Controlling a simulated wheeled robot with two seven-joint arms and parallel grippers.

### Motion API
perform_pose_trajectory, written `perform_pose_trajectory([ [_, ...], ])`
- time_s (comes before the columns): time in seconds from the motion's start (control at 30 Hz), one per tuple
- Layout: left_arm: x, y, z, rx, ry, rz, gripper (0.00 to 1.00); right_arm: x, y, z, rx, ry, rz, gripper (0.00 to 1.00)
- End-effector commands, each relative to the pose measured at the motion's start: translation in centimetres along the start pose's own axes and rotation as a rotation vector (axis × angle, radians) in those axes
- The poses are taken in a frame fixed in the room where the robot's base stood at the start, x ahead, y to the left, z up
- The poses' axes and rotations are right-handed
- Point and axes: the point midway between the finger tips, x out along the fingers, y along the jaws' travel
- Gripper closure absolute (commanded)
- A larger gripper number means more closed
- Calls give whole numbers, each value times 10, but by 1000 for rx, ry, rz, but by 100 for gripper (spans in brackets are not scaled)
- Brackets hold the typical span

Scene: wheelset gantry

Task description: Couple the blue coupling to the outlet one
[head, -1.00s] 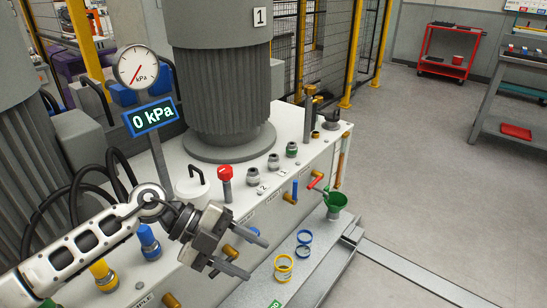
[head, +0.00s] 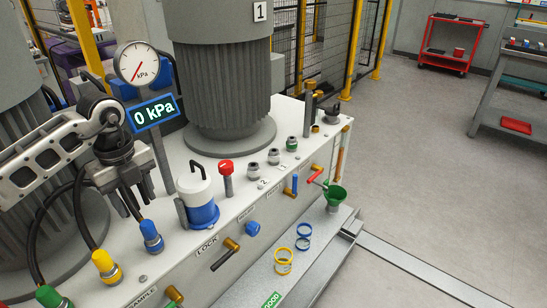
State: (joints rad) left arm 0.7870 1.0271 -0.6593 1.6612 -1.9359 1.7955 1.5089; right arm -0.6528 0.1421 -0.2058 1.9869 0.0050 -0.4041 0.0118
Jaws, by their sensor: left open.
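The blue coupling (head: 152,237) stands upright on the white deck at the end of a black hose. My left gripper (head: 130,183) is open and points down, above and slightly left of the blue coupling, among the hoses. A gap shows between gripper and coupling. Several short outlet fittings stand along the deck's right part: a grey one (head: 253,171), another grey one (head: 273,157) and a green-ringed one (head: 291,144). A small "2" is printed near them; I cannot clearly read which is one. My right gripper is out of view.
A yellow coupling (head: 106,267) and a green coupling (head: 50,297) stand left of the blue one. A white-and-blue canister (head: 198,203), a red-capped post (head: 226,176) and the gauge post stand close by. The gauge display (head: 153,114) reads 0 kPa. Valve handles line the front.

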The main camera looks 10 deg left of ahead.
Motion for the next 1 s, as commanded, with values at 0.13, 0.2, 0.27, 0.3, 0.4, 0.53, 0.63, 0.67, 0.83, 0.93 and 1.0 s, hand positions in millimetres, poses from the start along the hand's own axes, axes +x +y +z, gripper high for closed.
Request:
perform_pose_trajectory([
  [0.13, 17, 0, -1, 1, 2, 0, 49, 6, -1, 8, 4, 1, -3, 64],
  [0.2, 27, 0, -1, 2, 2, 0, 49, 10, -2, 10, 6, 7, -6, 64],
  [0.27, 36, 0, -1, 2, 2, 0, 49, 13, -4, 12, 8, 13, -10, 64],
  [0.3, 43, 0, -1, 2, 2, 0, 49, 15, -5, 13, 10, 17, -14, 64],
  [0.4, 57, 0, -1, 2, 2, 0, 49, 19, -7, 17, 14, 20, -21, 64],
  [0.53, 72, 0, -1, 2, 2, 0, 49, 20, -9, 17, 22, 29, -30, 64],
  [0.63, 81, 0, -1, 2, 2, 0, 49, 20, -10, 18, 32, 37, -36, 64],
  [0.67, 83, 0, -1, 2, 2, 0, 49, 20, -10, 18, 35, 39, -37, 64],
  [0.83, 89, 0, -1, 2, 2, 0, 49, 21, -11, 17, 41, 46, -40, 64],
  [0.93, 90, 0, -1, 2, 2, 0, 49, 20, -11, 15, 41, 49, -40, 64],
  [1.0, 89, 0, -1, 2, 2, 0, 49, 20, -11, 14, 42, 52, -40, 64],
])
